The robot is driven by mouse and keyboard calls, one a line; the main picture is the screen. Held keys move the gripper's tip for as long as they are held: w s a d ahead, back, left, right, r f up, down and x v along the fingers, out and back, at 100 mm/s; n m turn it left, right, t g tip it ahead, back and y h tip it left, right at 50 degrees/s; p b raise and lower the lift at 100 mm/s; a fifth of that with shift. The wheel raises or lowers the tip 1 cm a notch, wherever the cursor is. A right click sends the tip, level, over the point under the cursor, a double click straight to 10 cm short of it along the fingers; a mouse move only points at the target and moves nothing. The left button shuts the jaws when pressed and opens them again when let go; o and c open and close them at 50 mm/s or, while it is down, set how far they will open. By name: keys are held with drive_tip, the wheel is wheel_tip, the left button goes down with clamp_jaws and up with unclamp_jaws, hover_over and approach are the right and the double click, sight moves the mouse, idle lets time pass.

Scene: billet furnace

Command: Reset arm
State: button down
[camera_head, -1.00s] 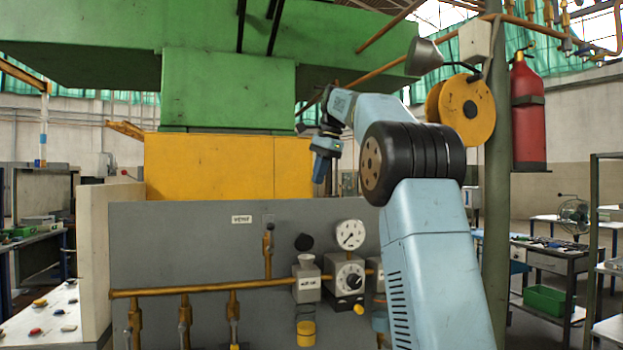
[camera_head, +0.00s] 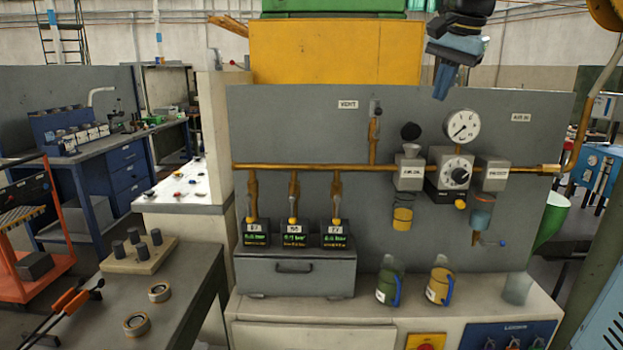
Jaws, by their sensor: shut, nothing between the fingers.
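My gripper (camera_head: 443,92) hangs at the upper right of the head view, fingers pointing down. It is shut and nothing shows between its fingers. It is in front of the upper edge of the grey panel (camera_head: 300,125), near the white pressure gauge (camera_head: 462,125), and appears apart from both. Only the end of my arm shows; the rest is above the frame.
The panel carries a brass pipe (camera_head: 330,167), valves and regulators. A dark bench (camera_head: 150,300) with tongs and rings stands left.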

drive_tip(key=s+a+f+n+t, duration=0.1)
drive_tip(key=s+f+n, duration=0.7)
drive_tip(key=s+f, duration=1.3)
drive_tip(key=shift+s+a+f+t+h, duration=0.3)
drive_tip(key=shift+s+a+h, duration=0.15)
drive_tip(key=shift+a, duration=0.4)
drive_tip(key=shift+s, duration=0.1)
